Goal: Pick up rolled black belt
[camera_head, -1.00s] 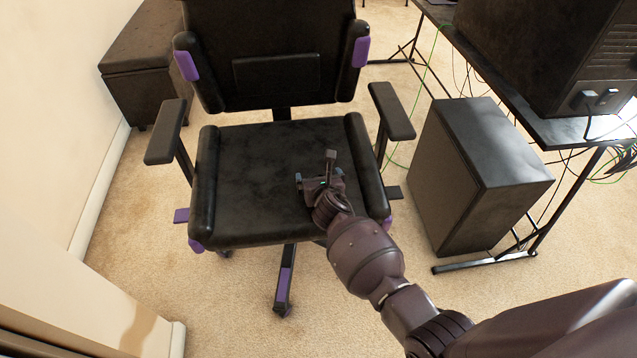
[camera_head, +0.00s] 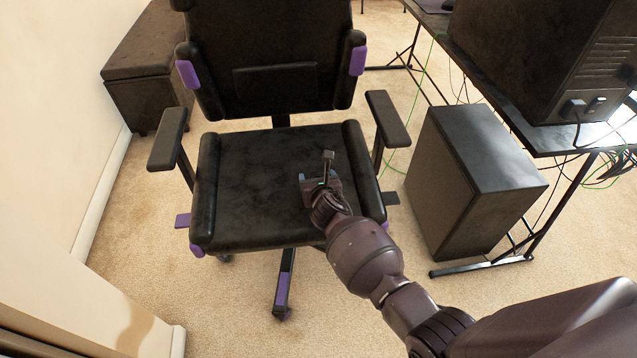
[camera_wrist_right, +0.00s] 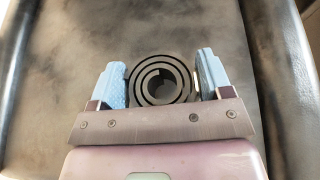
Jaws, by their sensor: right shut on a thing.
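The rolled black belt (camera_wrist_right: 161,83) shows in the right wrist view as a dark spiral seen end-on, over the black chair seat (camera_head: 255,205). My right gripper (camera_head: 319,177) is over the right part of the seat in the head view. Its two light blue fingers are shut on the belt, one on each side, with a small metallic bit beside the right finger. In the head view the belt is hard to make out against the dark seat and gripper. I cannot tell whether it still touches the seat. My left gripper is not in view.
The chair's armrests (camera_head: 168,139) and (camera_head: 388,119) flank the seat, and its backrest (camera_head: 265,50) rises behind. A black cabinet (camera_head: 465,185) stands to the right under a desk (camera_head: 555,138) with cables. A dark ottoman (camera_head: 148,65) is at the back left. Carpet (camera_head: 225,310) is clear in front.

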